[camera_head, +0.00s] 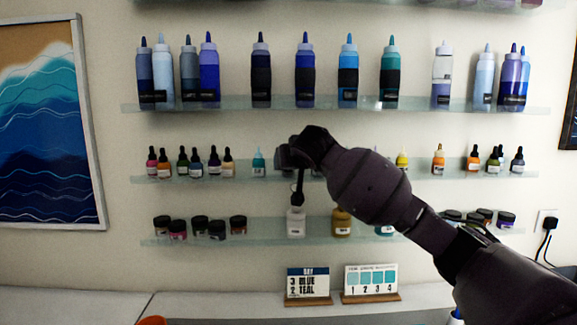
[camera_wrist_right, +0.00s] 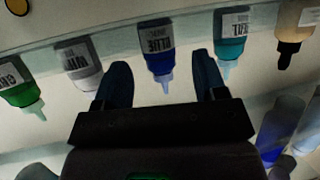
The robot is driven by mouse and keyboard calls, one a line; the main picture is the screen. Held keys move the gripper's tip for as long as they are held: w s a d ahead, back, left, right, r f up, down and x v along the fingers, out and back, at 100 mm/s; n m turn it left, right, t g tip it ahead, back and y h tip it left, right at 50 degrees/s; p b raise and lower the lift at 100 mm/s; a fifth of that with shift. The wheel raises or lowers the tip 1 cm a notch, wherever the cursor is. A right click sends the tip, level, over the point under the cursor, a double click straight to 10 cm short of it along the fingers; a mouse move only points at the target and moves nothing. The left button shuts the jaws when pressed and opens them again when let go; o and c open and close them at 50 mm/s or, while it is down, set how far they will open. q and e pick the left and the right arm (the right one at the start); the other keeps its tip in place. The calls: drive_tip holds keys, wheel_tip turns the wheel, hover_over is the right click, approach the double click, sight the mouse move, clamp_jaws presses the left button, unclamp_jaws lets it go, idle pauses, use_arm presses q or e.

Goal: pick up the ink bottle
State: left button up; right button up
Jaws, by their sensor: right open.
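Small dropper ink bottles stand along the middle glass shelf. In the right wrist view, which shows them upside down, a blue ink bottle (camera_wrist_right: 157,45) labelled BLUE appears between my right gripper's fingertips (camera_wrist_right: 159,64). The fingers are open, one to each side of it; I cannot tell whether they touch it. In the head view my right gripper (camera_head: 292,165) reaches the middle shelf and hides the blue bottle; the teal bottle (camera_head: 258,162) shows just left. My left gripper is not in view.
The middle shelf (camera_head: 200,178) holds several other ink bottles. The upper shelf (camera_head: 225,104) bears tall squeeze bottles.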

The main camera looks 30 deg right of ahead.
drive_tip(key=shift+p+x, duration=0.3)
drive_tip(key=shift+x, duration=1.3)
drive_tip(key=c, duration=1)
drive_tip(key=shift+r, duration=0.1)
drive_tip(key=shift+r, duration=0.65)
wheel_tip(320, 180, up, 2)
drive_tip(key=shift+r, duration=0.2)
drive_tip(key=shift+s+a+f+b, duration=0.1)
drive_tip(key=shift+s+a+b, duration=0.6)
drive_tip(key=shift+s, duration=2.15)
drive_tip(key=shift+s+a+b, duration=0.1)
drive_tip(key=shift+s+a, duration=1.1)
drive_tip(key=shift+s, duration=1.7)
drive_tip(key=shift+s+a+b, duration=0.4)
drive_tip(key=shift+s+a, duration=0.6)
drive_tip(key=shift+s, duration=1.85)
